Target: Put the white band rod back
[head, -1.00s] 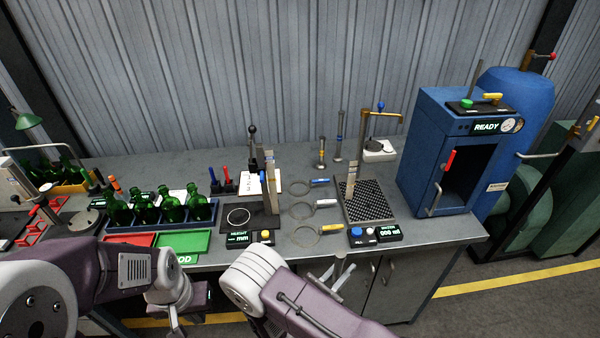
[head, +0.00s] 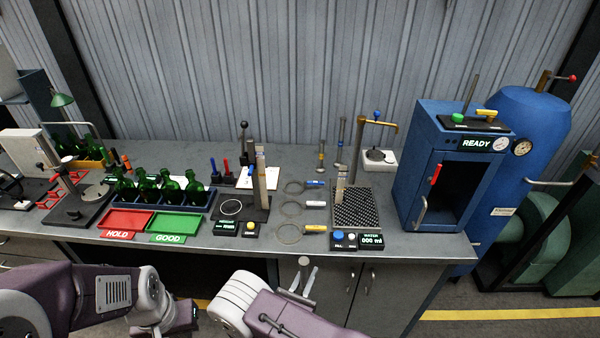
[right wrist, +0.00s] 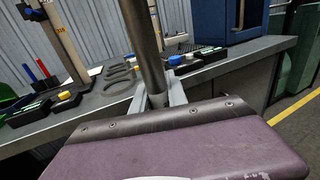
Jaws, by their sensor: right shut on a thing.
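My right gripper (head: 303,278) is shut on a plain grey metal rod in front of the bench's front edge. In the head view only the rod's round top end (head: 303,261) shows clearly between the fingers. In the right wrist view the rod (right wrist: 145,45) runs up past the fingers (right wrist: 160,98); I cannot see a white band on it. Two similar rods stand upright at the back of the bench, one with a yellow band (head: 321,156) and one with a blue band (head: 340,145). My left gripper is low at the left, its fingers not clear.
Ring tools with blue, white and yellow handles (head: 316,228) lie on the bench (head: 300,160). A perforated plate with an upright gauge (head: 355,208), a water panel (head: 358,241) and a blue oven (head: 428,160) stand to the right. Green bottles (head: 170,192) and red and green trays (head: 178,226) are left.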

